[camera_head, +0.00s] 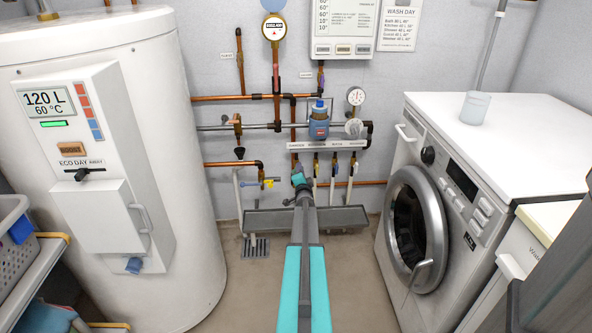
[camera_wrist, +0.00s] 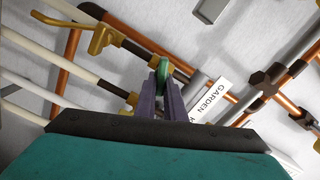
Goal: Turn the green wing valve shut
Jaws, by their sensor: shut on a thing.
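The green wing valve (camera_wrist: 162,67) shows as a small piece of green between the two fingertips in the wrist view. It sits by a brass fitting on a pipe. My gripper (camera_wrist: 163,75) is shut on it, with one finger on each side. Most of the wing is hidden by the fingers, so its angle is hard to tell. In the head view my arm reaches down the middle to the pipes under the manifold label strip. There the valve is not clearly visible behind my gripper.
A white label reading "GARDEN" (camera_wrist: 211,105) is just right of the fingers. A yellow tap (camera_wrist: 100,36) is up and left. Copper and white pipes run close around. A grey trough (camera_head: 258,221) lies below, between the white tank (camera_head: 185,220) and the washing machine (camera_head: 500,135).

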